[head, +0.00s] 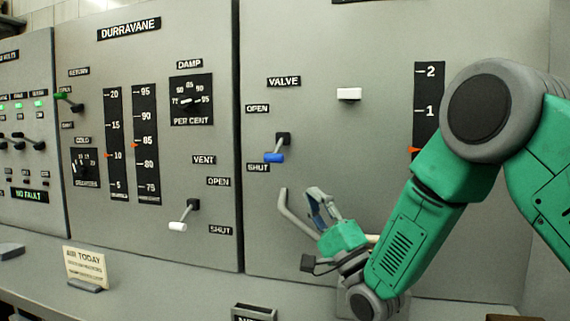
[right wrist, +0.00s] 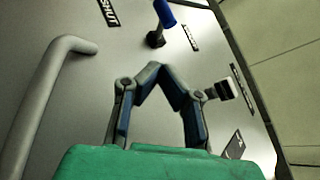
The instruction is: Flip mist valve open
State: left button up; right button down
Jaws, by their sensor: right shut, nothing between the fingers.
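The valve lever with a blue grip (head: 274,157) sits under the VALVE label (head: 284,82) on the grey panel. Its grip points down, beside the SHUT label (head: 258,167); the OPEN label (head: 257,108) is above. No word "mist" is readable. My right gripper (head: 314,194) is below and right of the lever, apart from it. In the right wrist view, my right gripper (right wrist: 159,70) has its fingertips together with nothing between them. The blue grip (right wrist: 165,12) is beyond them, near the top edge. My left gripper is not in view.
A bent grey handle bar (head: 286,207) stands out from the panel close left of my right gripper; it also shows in the right wrist view (right wrist: 32,98). A white-gripped VENT lever (head: 178,226) is further left. A white knob (head: 349,94) is up and right.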

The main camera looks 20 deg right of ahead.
aim_at(277, 151)
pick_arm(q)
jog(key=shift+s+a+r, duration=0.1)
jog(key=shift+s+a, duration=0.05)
pick_arm(e)
jog(key=x, duration=1)
dwell(0.4)
pick_arm(q)
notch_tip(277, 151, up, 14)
jog(key=p, duration=1.4)
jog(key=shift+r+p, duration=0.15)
jog(key=shift+p, duration=0.2)
pick_arm(e)
jog(key=r+m+g+h, duration=0.1)
jog(key=m+g+h, duration=0.1)
jog(key=m+h, duration=0.1)
jog(key=s+a+r+m+g+h, duration=0.1)
jog(key=r+m+g+h, duration=0.1)
jog(key=m, duration=0.3)
jog(key=r+m+g+h, duration=0.2)
jog(key=m+h, duration=0.2)
jog(key=shift+s+a, duration=0.15)
jog(key=shift+a, duration=0.1)
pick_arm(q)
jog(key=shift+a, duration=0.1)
